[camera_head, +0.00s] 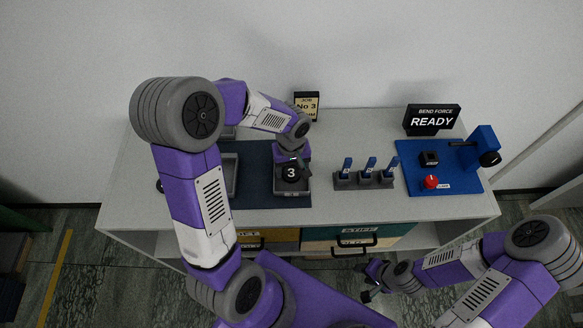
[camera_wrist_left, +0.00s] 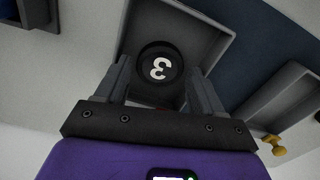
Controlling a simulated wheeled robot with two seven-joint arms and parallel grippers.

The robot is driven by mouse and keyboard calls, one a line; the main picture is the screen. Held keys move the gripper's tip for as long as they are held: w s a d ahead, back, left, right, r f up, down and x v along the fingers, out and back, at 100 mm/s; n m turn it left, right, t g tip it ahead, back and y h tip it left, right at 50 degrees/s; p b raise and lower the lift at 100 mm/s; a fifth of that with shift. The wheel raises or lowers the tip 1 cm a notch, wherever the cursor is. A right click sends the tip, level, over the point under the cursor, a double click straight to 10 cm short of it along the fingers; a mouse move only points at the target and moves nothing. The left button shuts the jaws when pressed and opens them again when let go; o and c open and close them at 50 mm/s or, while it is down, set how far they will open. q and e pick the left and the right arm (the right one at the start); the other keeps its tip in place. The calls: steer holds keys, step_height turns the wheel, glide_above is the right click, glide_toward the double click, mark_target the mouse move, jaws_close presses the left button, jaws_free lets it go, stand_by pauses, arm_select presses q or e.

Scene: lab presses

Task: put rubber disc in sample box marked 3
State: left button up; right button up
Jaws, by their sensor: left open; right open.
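A round black piece with a white 3 (camera_head: 291,173) lies within a grey open sample box (camera_head: 293,201) on a dark mat. I cannot tell if this piece is the rubber disc or the box's marker. In the left wrist view the black piece (camera_wrist_left: 160,64) shows inside the box (camera_wrist_left: 213,28), between my open fingers with gaps on both sides. My left gripper (camera_head: 291,160) is open over the box and hides part of it. My right gripper (camera_head: 368,283) is open and empty, low in front of the table.
Another grey tray (camera_head: 232,178) stands to the left, partly behind my left arm. A rack with several blue-topped pieces (camera_head: 364,181) stands right of the box. A blue press board (camera_head: 458,182) carries a red button (camera_head: 431,182). A READY sign (camera_head: 432,120) stands behind.

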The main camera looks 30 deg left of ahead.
mark_target(292, 173)
arm_select(q)
step_height(292, 173, up, 11)
steer(key=p, duration=0.2)
stand_by(0.5)
